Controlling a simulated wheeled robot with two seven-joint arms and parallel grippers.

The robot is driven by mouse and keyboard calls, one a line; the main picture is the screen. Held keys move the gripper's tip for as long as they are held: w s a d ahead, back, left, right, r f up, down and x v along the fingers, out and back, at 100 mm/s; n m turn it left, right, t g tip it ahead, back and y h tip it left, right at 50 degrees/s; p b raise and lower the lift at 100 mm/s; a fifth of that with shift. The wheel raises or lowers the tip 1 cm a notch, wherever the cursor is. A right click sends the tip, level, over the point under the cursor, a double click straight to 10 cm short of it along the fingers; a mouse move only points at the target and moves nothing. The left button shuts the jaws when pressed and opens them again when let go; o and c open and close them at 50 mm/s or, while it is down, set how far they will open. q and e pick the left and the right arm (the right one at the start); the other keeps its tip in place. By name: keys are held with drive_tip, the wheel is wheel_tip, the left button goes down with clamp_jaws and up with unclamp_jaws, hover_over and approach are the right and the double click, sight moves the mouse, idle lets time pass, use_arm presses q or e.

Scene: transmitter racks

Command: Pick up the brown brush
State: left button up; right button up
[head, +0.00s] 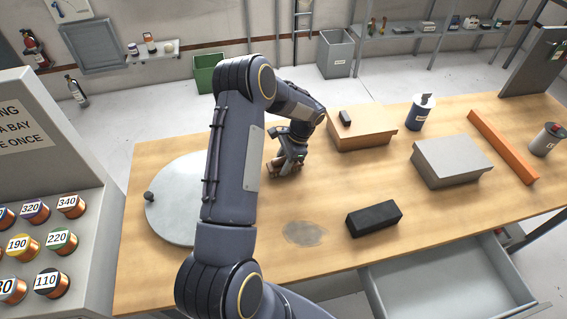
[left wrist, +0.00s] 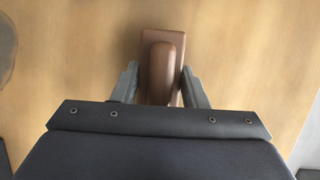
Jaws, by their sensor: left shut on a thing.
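My left gripper (head: 284,164) is over the wooden table, between the grey round plate and the tan box. In the left wrist view the brown brush (left wrist: 162,68) lies between the two fingers of my left gripper (left wrist: 161,84), which is shut on it. The brush has a brown block with a rounded handle on top. In the head view the brush is mostly hidden by the gripper. My right gripper is not in view.
A round grey plate (head: 172,205) lies left. An open drawer (head: 450,285) juts out at front right.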

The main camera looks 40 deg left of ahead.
sight(281, 160)
use_arm(q)
drive_tip(key=r+p, duration=0.1)
drive_tip(key=r, duration=0.1)
drive_tip(key=r+p, duration=0.1)
drive_tip(key=r, duration=0.1)
drive_tip(key=shift+s+d, duration=0.15)
drive_tip(key=shift+d, duration=0.05)
drive_tip(key=s+d+r+p, duration=0.4)
drive_tip(key=s+d+r, duration=0.4)
drive_tip(key=s+d, duration=0.1)
drive_tip(key=shift+s+d+r, duration=0.2)
drive_tip(key=shift+s+r, duration=0.15)
